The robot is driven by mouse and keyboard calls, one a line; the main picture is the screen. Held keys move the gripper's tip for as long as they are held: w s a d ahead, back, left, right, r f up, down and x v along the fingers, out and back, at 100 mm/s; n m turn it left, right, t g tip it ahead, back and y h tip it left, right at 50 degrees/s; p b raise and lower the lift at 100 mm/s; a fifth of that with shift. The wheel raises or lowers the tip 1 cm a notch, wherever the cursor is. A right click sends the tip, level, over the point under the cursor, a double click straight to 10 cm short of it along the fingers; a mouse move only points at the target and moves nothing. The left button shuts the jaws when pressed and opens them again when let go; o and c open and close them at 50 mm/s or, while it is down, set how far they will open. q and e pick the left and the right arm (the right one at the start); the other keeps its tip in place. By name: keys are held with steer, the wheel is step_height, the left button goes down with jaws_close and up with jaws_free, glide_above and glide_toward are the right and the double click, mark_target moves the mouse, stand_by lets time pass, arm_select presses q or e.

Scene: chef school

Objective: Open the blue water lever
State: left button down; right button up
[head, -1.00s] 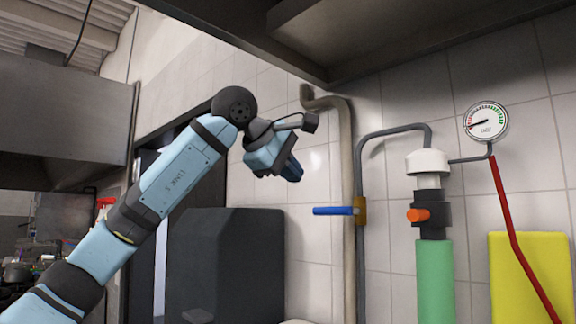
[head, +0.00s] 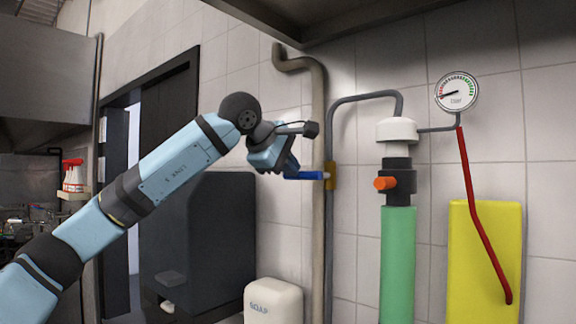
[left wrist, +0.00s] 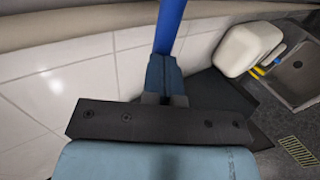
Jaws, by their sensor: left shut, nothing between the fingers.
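The blue water lever (head: 309,175) juts out level to the left from a brass-coloured valve (head: 330,177) on a grey pipe. My left gripper (head: 291,169) is at the lever's free left end and partly overlaps it. In the left wrist view the lever (left wrist: 170,25) extends away past the tips of my left gripper (left wrist: 164,62). Its fingers are shut with nothing held between them. Whether they touch the lever cannot be told. My right gripper is not in view.
A thick beige pipe (head: 318,110) runs behind the lever. To the right are a green cylinder (head: 397,260) with an orange knob (head: 385,183), a gauge (head: 457,92), a red pipe (head: 478,205) and a yellow panel (head: 460,270). A soap dispenser (head: 272,300) is below.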

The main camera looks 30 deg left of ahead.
arm_select(q)
steer(key=shift+f+n+h+b, duration=0.3)
steer(key=shift+f+h+b, duration=0.1)
steer(key=shift+b, duration=0.1)
step_height(320, 180, down, 6)
steer(key=d+n+t+h+b, duration=0.1)
steer(key=d+n+h+b, duration=0.1)
steer(key=n+h+b, duration=0.6)
steer(key=b, duration=0.2)
steer(key=shift+s+d+n+h+b, duration=0.25)
steer(key=shift+n+h+b, duration=0.05)
steer(key=shift+n+b, duration=0.1)
steer(key=b+v, duration=0.1)
steer(key=v, duration=1.3)
